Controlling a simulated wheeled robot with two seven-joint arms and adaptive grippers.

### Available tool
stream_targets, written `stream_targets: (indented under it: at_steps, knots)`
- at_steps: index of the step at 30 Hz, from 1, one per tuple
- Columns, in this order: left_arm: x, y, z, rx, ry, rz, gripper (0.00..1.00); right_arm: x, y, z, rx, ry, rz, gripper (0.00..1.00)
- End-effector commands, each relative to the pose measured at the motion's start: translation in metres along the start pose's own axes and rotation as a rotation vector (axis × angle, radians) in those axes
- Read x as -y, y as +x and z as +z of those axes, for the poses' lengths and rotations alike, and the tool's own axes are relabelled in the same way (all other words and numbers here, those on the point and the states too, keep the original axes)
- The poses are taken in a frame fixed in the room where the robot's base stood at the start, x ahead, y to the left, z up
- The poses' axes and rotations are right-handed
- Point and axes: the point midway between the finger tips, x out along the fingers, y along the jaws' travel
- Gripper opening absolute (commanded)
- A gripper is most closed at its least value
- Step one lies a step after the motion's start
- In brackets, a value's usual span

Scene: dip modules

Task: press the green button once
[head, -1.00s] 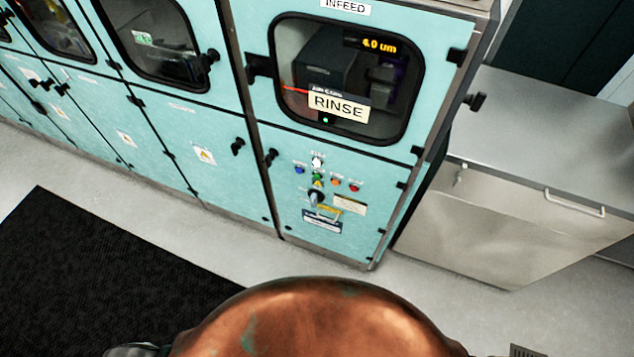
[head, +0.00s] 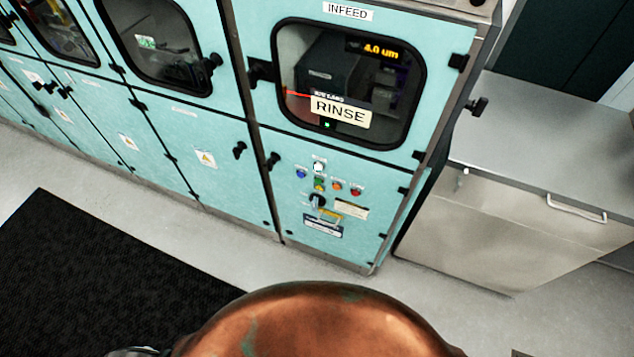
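The green button (head: 319,184) is small and sits in the middle of a cluster of buttons on the lower panel of the turquoise INFEED cabinet (head: 350,150). A white button (head: 319,167) is above it, a blue one (head: 301,174) to its left, and an orange one (head: 337,186) and a red one (head: 356,191) to its right. A black rotary knob (head: 317,201) is just below it. Nothing touches the green button. Neither of my grippers shows in the head view.
A RINSE label (head: 341,112) is on the cabinet's window, with a lit amber display (head: 381,50) above. A steel bench (head: 540,200) stands to the right. A black mat (head: 100,285) lies on the left floor. The grey floor before the panel is clear.

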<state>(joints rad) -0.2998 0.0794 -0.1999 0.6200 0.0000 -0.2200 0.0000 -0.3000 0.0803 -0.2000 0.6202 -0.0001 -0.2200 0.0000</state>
Motion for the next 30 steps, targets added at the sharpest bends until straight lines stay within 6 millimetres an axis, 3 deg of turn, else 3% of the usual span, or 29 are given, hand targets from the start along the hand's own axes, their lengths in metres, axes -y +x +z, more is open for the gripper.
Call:
stream_targets:
  at_steps: [9,30]
  knots:
    - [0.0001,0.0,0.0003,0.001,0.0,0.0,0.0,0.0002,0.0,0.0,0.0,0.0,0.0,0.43]
    - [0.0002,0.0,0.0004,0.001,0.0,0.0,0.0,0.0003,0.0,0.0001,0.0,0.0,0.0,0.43]
